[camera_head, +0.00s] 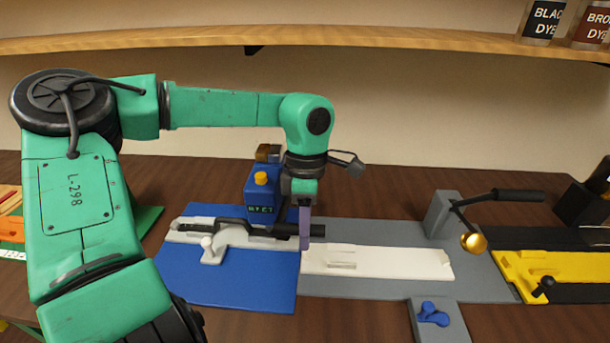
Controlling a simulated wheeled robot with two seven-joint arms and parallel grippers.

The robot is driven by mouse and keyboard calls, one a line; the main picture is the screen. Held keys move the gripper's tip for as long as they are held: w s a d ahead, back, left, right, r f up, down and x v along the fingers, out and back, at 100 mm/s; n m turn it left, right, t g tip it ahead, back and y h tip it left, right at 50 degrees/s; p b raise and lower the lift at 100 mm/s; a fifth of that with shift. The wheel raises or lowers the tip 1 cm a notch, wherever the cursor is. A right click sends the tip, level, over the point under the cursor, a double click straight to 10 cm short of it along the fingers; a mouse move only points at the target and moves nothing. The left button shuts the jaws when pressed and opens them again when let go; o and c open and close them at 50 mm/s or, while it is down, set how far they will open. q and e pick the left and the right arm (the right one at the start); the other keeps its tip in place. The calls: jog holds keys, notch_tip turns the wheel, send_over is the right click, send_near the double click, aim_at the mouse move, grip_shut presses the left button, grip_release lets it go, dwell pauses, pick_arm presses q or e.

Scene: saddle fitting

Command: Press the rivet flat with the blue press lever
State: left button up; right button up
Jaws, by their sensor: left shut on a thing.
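One finger shows in front of the handle. A pale piece (214,246) lies under the lever on the blue plate. I cannot make out the rivet. My right gripper is not in view.
A grey base (390,288) with a white strip (380,262) adjoins on the right. A black-handled arm with a brass ball (473,242) stands behind it. A small blue part (432,314) lies in front. A yellow fixture (545,270) is at far right. A wooden shelf (400,38) runs above.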

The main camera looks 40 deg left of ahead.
pick_arm(q)
jog(key=a+b+x, duration=0.1)
jog(key=b+x, duration=0.5)
jog(key=x, duration=0.1)
jog(key=shift+d, duration=0.55)
jog(key=shift+f, duration=0.2)
jog(key=shift+b+x, duration=0.9)
jog(key=shift+w+a+f, duration=0.1)
jog(key=shift+w, duration=0.05)
jog(key=shift+f+b, duration=0.3)
jog(key=shift+b, duration=0.15)
jog(key=shift+r, duration=0.15)
